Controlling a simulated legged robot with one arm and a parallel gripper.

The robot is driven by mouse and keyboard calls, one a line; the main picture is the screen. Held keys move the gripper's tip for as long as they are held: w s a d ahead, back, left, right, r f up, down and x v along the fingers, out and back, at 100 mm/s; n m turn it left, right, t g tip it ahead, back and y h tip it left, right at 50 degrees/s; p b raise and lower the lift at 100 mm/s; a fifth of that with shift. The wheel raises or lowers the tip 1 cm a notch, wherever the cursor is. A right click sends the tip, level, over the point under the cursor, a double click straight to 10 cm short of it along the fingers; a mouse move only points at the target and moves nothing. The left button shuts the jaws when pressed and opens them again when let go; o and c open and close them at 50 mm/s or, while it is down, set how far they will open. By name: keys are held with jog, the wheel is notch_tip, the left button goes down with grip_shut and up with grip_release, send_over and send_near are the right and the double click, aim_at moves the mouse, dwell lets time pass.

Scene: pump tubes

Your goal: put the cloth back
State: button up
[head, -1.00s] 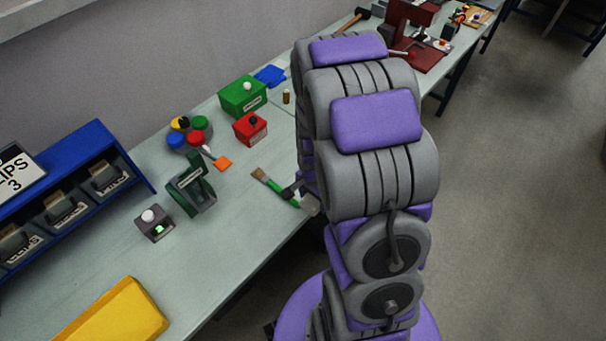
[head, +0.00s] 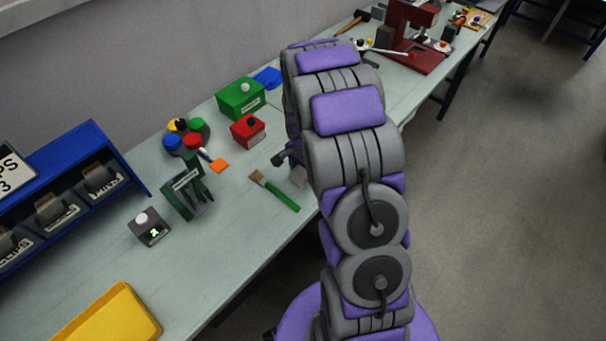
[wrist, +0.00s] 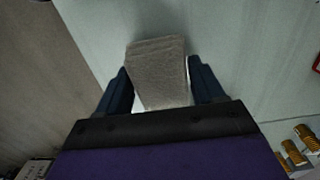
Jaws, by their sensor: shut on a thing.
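My gripper (wrist: 160,82) is shut on a grey, rough-textured folded piece that looks like the cloth (wrist: 158,72). The cloth sits between the two dark blue fingers and sticks out beyond them in the wrist view. In the head view a small grey patch of it (head: 298,176) shows beside my arm, over the bench's front part. My arm hides most of the gripper there. I cannot tell whether the cloth touches the bench.
A green-handled brush (head: 274,190) lies just left of the gripper. A green stand (head: 187,190), red box (head: 248,131), green box (head: 241,98), flat blue piece (head: 268,77) and yellow tray (head: 110,318) are on the bench (head: 225,240). Bare bench lies between brush and tray.

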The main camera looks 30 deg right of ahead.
notch_tip(320, 180, down, 2)
jog(key=shift+r, duration=0.1)
jog(key=o, duration=1)
